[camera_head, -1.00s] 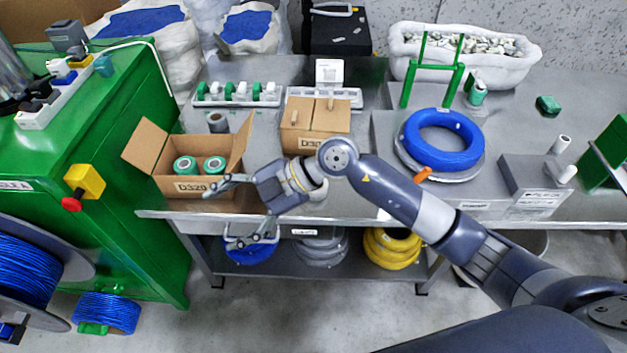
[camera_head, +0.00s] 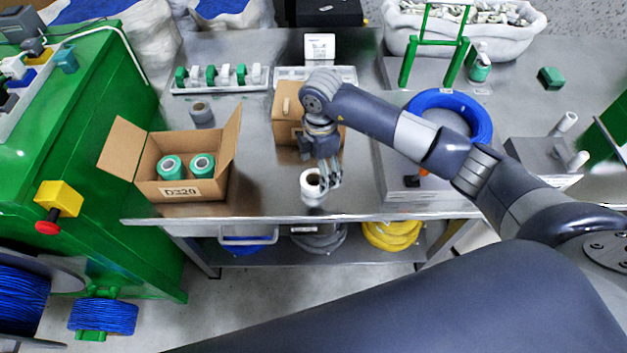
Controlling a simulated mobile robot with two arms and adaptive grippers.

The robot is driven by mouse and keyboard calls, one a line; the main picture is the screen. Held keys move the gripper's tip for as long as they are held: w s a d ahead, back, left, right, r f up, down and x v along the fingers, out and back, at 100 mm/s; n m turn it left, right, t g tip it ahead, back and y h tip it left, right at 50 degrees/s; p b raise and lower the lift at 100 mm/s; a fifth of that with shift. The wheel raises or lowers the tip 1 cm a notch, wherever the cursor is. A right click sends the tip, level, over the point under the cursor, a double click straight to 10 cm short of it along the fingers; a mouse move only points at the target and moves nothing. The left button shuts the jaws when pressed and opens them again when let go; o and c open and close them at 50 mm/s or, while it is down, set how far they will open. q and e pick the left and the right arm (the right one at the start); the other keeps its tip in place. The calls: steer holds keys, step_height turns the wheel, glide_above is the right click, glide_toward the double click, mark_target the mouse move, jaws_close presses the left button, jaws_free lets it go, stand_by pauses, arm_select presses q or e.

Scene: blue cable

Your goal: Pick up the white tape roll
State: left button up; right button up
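My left gripper is not in view.
A closed cardboard box (camera_head: 287,112) is right behind my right gripper. An open box (camera_head: 181,189) with two green rolls stands to the left. A blue cable coil (camera_head: 474,108) lies to the right. Bare metal table (camera_head: 262,165) lies between the open box and the roll.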

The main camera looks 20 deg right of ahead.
mark_target(314, 180)
steer(key=shift+a+f, duration=0.15)
steer(key=shift+f, duration=0.2)
steer(key=f, duration=0.2)
steer(key=a+f+p, duration=0.1)
steer(key=f, duration=0.1)
steer(key=shift+w+f, duration=0.1)
steer(key=shift+f, duration=0.25)
steer(key=shift+c, duration=1.4)
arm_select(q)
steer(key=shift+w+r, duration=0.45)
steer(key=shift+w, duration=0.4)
arm_select(e)
steer(key=c, duration=0.9)
